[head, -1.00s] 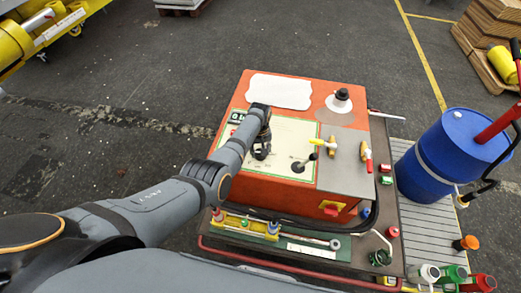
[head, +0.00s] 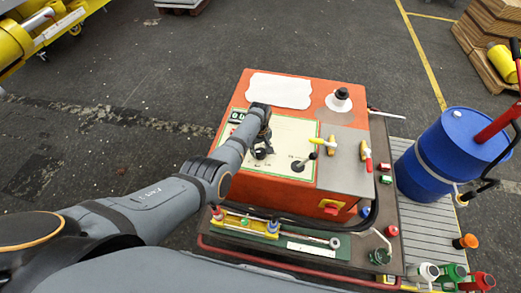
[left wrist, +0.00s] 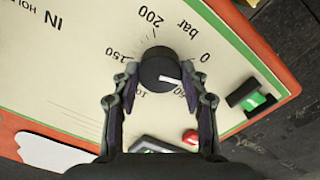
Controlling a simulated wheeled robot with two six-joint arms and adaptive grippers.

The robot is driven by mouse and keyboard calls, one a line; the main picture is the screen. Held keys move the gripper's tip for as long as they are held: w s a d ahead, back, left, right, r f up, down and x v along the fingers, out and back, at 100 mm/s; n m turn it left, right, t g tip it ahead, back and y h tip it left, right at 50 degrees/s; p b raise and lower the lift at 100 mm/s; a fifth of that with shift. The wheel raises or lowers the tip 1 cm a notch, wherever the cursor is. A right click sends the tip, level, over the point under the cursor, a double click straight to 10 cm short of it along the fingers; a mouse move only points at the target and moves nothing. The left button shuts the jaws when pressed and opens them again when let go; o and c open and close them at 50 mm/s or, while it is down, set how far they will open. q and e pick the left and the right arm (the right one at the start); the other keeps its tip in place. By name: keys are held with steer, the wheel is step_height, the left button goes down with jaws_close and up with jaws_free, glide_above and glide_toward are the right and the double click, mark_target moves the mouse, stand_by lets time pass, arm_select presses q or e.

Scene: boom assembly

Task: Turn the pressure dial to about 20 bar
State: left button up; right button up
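The pressure dial (left wrist: 160,72) is a round black knob with a white pointer mark, on the cream panel of the orange machine. In the left wrist view its pointer aims right and slightly down, towards the 50 mark and below the 0. Numbers from 0 to 200 and the word "bar" ring it. My left gripper (left wrist: 160,66) has one finger on each side of the knob, with narrow gaps visible; its fingers look open. In the head view my left gripper (head: 263,150) is over the panel and mostly hides the dial. My right gripper is not in view.
The orange machine (head: 265,190) carries a black-knobbed lever (head: 299,166), yellow valve (head: 331,146) and red-tipped valve (head: 365,152). A digital display (head: 238,116) is left of the gripper. A blue barrel (head: 450,150) stands at right. The floor at left is mostly clear.

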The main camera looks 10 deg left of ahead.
mark_target(260, 152)
arm_select(q)
steer(key=o, duration=0.5)
steer(key=shift+c, duration=0.2)
steer(key=shift+r, duration=0.1)
step_height(260, 152, up, 12)
steer(key=shift+a, duration=0.1)
stand_by(0.3)
